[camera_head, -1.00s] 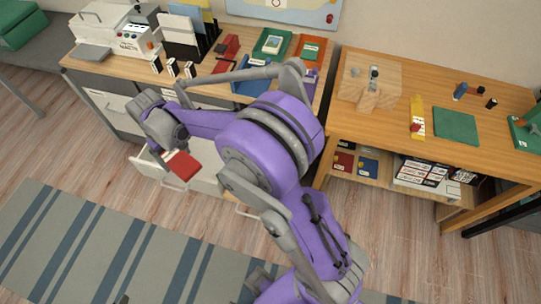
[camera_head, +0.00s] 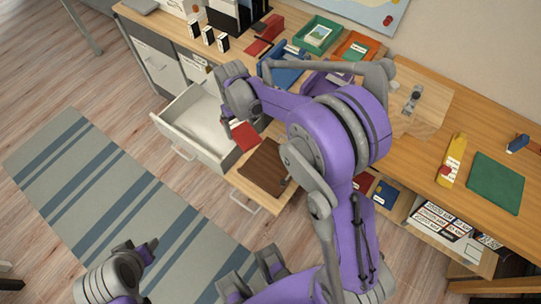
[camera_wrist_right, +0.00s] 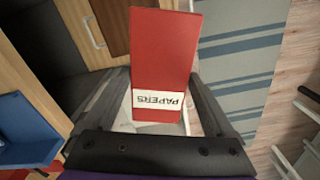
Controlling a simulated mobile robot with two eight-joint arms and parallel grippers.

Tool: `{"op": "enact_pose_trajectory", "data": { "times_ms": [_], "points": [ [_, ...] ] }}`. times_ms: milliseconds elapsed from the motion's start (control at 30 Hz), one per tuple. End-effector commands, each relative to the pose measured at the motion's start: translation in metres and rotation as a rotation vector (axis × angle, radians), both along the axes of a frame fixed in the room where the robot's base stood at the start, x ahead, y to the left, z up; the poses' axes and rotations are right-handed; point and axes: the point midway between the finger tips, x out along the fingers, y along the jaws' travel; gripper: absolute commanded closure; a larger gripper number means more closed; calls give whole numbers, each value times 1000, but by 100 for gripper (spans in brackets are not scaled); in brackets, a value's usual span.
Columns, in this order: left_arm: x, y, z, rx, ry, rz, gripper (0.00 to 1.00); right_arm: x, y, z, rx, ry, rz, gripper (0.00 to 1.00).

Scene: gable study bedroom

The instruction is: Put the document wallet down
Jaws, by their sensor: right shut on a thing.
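The document wallet is a flat red piece with a white label reading PAPERS (camera_wrist_right: 165,50). It also shows in the head view (camera_head: 245,135), held in the air beside the open white drawer. My right gripper (camera_wrist_right: 160,78) is shut on it, with one finger on each side. In the head view this gripper (camera_head: 232,120) is partly hidden by its own wrist. My left gripper (camera_head: 143,250) shows at the bottom left, over the floor, away from the wallet; its jaw opening is unclear.
The white drawer (camera_head: 185,128) stands open and looks empty inside. A wooden drawer with a brown inside (camera_head: 262,165) stands open to its right. The desktop holds a green tray (camera_head: 318,33), a blue tray (camera_head: 282,72) and an orange tray (camera_head: 357,46). A striped rug (camera_head: 90,185) covers the floor.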

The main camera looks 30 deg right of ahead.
Motion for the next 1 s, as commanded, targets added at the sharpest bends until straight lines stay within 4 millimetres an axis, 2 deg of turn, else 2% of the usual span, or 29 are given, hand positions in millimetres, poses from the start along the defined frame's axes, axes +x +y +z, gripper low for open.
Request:
{"op": "enact_pose_trajectory", "data": {
  "times_ms": [33,100,300,433,500,600,1000],
  "points": [
    [-5,0,-31,0,11,0,50,-3,-8,-40,1,5,22,84],
    [-8,0,-56,0,19,0,50,-4,-20,-76,2,4,64,84],
    [-8,0,-123,0,41,0,50,-3,-52,-174,1,0,186,84],
    [-6,0,-157,0,53,0,50,-2,-68,-224,1,-2,249,84],
    [-5,0,-169,0,57,0,50,-1,-74,-242,0,-4,274,84],
    [-3,0,-180,0,60,0,50,-1,-80,-258,-1,-6,299,84],
    [-2,0,-193,0,65,0,50,-1,-83,-279,-2,-7,313,84]
  ]
}}
